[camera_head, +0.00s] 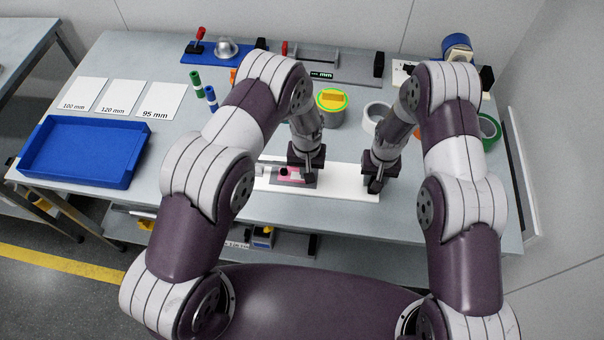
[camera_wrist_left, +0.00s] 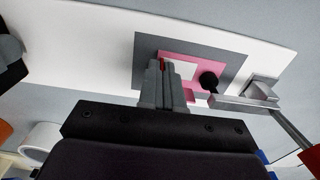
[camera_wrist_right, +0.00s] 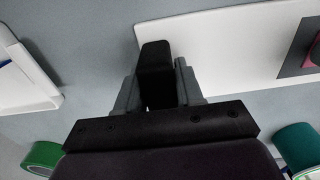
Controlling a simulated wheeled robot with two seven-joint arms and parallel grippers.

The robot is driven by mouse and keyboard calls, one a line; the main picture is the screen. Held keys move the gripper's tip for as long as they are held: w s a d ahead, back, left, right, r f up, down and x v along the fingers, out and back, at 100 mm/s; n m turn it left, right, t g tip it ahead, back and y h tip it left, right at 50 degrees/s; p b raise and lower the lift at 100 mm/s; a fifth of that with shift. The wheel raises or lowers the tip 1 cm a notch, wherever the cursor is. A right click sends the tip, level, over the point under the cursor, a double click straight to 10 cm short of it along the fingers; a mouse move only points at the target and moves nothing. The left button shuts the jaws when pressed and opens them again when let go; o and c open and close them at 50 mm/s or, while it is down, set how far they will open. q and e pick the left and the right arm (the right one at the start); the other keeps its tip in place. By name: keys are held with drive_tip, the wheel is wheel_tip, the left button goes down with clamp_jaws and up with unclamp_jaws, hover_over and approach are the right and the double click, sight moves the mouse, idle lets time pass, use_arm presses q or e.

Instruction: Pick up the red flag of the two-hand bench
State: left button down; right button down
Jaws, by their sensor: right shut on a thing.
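The two-hand bench is a long white board (camera_head: 345,183) at the table's front edge. It bears a grey plate with a pink square (camera_wrist_left: 200,58) and a black knob (camera_wrist_left: 208,82) on a metal arm. A small red piece, seemingly the red flag (camera_wrist_left: 162,65), shows between the fingertips of my left gripper (camera_wrist_left: 165,75). These fingers are close together; whether they grip it is unclear. In the head view my left gripper (camera_head: 308,177) is low over the plate. My right gripper (camera_wrist_right: 160,85) is shut on a black block (camera_wrist_right: 155,62) at the board's other end.
A blue tray (camera_head: 75,178) is at the left, with white cards (camera_head: 120,97) behind it. Green and blue cylinders (camera_head: 211,98) stand mid-table. A yellow-topped tin (camera_head: 331,108), white tape roll (camera_head: 372,115) and green roll (camera_head: 489,128) stand behind and right. Clamp fixtures line the back.

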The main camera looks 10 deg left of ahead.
drive_tip(key=shift+s, duration=0.1)
idle(0.3)
drive_tip(key=c, duration=0.6)
unclamp_jaws()
drive_tip(key=shift+c, duration=0.2)
use_arm(q)
wheel_tip(320, 180, up, 10)
use_arm(e)
wheel_tip(320, 180, up, 12)
drive_tip(key=shift+f, duration=0.1)
use_arm(q)
drive_tip(key=shift+s+f, duration=0.1)
